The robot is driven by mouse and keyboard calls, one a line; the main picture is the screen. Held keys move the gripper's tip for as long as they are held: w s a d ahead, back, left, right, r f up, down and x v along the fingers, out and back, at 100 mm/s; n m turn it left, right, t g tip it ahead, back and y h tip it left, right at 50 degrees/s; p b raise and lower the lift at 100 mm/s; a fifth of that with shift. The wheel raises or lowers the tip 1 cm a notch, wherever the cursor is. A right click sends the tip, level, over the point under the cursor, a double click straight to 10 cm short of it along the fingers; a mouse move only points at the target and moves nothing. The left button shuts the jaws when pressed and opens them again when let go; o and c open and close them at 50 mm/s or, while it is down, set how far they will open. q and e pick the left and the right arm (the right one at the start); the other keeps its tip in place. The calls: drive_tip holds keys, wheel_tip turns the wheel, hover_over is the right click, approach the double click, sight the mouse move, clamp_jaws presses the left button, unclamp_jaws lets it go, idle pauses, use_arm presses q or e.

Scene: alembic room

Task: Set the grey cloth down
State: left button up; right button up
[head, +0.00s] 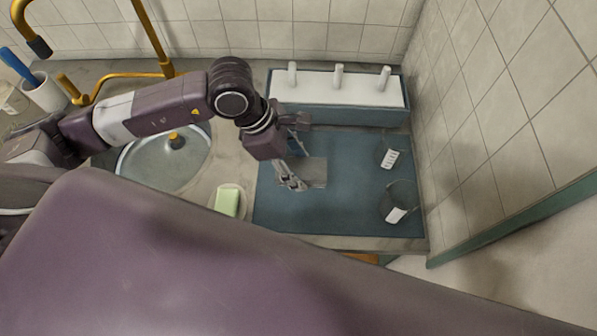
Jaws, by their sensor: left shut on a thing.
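My left gripper (293,183) reaches down over the blue-grey mat (340,215) from the left. It is shut on the grey cloth (316,173), a small flat grey rectangle just right of the fingers. The cloth is over the left-middle part of the mat, low and close to its surface. I cannot tell whether it touches the mat. The fingers hide part of the cloth's left side. My right gripper is not in view.
Two clear glasses with white labels stand on the mat's right side, one farther back (391,155) and one nearer (397,212). A blue-and-white rack (340,93) with pegs stands behind. Green soap on a dish (228,201) and a round sink (150,165) are left.

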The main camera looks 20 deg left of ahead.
use_arm(q)
wheel_tip(320, 180, down, 5)
drive_tip(key=shift+r+p, duration=0.15)
drive_tip(key=shift+p, duration=0.35)
drive_tip(key=shift+f, duration=0.2)
drive_tip(key=shift+f+b, duration=0.2)
drive_tip(key=shift+b, duration=0.1)
drive_tip(key=o, duration=1)
drive_tip(key=shift+r, duration=0.15)
